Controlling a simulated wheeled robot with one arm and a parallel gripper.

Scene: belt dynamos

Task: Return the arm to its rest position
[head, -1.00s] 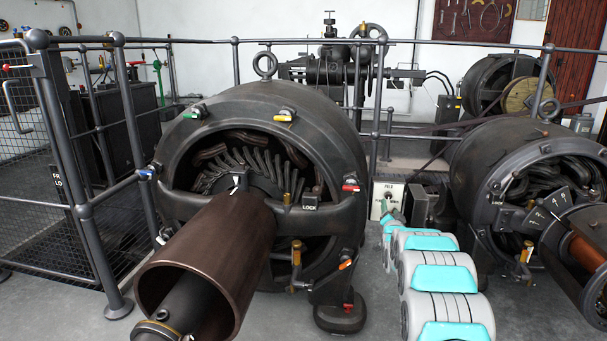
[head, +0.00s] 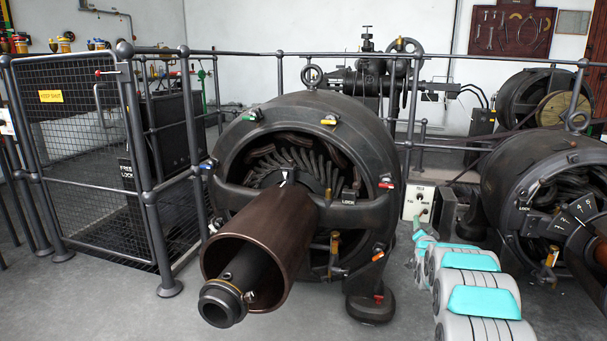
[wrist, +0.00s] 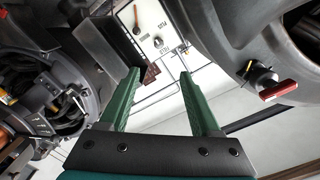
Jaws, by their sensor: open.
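My arm (head: 482,262), pale grey with turquoise pads, reaches forward at the lower right of the head view. It points between the two dynamos toward a pale switch box. My gripper (wrist: 159,73) shows in the wrist view with two green fingers spread apart. Nothing is between them. In the head view I cannot make out the fingers clearly. Beyond the fingers the wrist view shows the switch box (wrist: 148,22) with an orange-brown lever, apart from the fingertips. The central dynamo (head: 385,150) stands left of my arm.
The right dynamo (head: 500,165) stands close to my arm's right side. In the wrist view a red-handled lever (wrist: 278,90) projects from a dark casing on the right. A brown shaft cover (head: 255,240) juts forward. A mesh gate (head: 85,130) and railings stand left. The front left floor is clear.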

